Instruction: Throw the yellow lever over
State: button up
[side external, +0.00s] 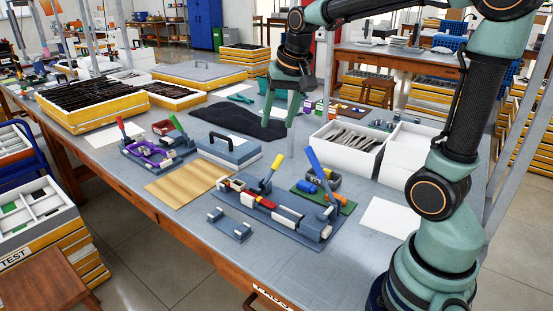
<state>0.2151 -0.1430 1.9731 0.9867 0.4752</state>
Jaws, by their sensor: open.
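The yellow lever (276,164) stands tilted on a grey fixture (270,207) near the middle of the bench, its yellow grip at the top leaning right. Red, white and dark pieces lie along the fixture. My gripper (278,124) points down with its fingers apart and empty. It appears above and behind the yellow lever, not touching it. The exact depth gap cannot be told.
To the left are another fixture with red (120,123) and green (178,122) levers and a grey case (229,152). A wooden board (187,181) lies before it. A green mat (308,197) and white bin (348,150) lie right. A black cloth (224,126) lies behind.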

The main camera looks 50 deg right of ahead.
jog(key=w+d+f+m+g, duration=0.1)
jog(key=w+d+f+m, duration=0.35)
jog(key=d, duration=0.35)
jog(key=m+g, duration=0.1)
jog(key=m, duration=0.3)
send_near(281, 154)
jog(key=f, duration=0.3)
jog(key=w+f, duration=0.1)
jog(key=f, duration=0.3)
jog(key=w+f, duration=0.1)
jog(key=f, duration=0.3)
jog(key=shift+d+f, duration=0.1)
jog(key=shift+d, duration=0.25)
jog(key=shift+s, duration=0.1)
grip_shut()
